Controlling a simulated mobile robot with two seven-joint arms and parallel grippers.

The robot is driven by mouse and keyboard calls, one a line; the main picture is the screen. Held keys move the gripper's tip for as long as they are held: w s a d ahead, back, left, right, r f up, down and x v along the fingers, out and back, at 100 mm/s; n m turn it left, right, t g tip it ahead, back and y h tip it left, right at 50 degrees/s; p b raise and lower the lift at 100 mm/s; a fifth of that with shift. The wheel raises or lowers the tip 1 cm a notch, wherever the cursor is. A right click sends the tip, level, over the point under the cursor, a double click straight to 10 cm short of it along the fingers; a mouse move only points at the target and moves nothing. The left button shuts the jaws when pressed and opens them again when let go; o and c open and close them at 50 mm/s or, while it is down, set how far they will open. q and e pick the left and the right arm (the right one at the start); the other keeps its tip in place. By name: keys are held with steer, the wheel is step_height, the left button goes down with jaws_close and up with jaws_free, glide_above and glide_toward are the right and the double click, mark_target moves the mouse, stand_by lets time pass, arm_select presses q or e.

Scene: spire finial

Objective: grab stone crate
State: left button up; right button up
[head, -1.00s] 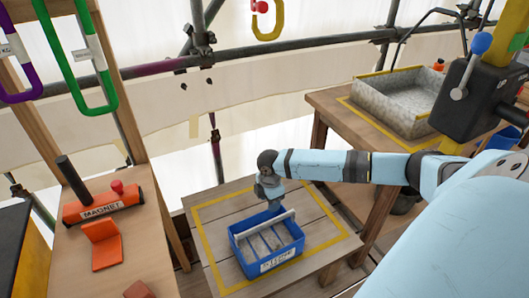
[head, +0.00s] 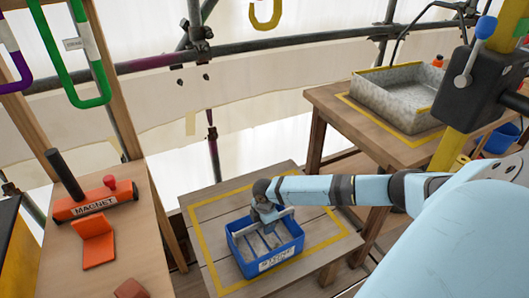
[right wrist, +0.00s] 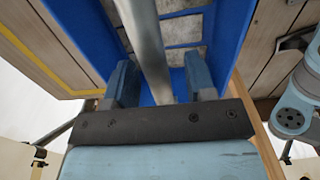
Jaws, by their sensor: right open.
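The stone crate (head: 266,265) is a blue open box with a pale label on its front, standing on a low wooden table. Grey stone pieces lie inside it, and a pale bar handle spans its top. My right gripper (head: 266,213) is over the crate at the handle. In the right wrist view the open fingers (right wrist: 161,82) stand on either side of the grey handle bar (right wrist: 146,45), and the blue crate wall (right wrist: 232,25) shows beyond. I cannot tell whether the fingers touch the bar. My left gripper is not in view.
A yellow line (head: 218,196) borders the low table top. A higher bench (head: 335,100) at the right holds a grey stone-look tray (head: 385,115). A left bench carries an orange magnet tool (head: 95,203) and an orange bracket (head: 95,245). Scaffold pipes run behind.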

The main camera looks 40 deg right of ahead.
jaws_close()
steer(key=shift+r, duration=0.1)
stand_by(1.3)
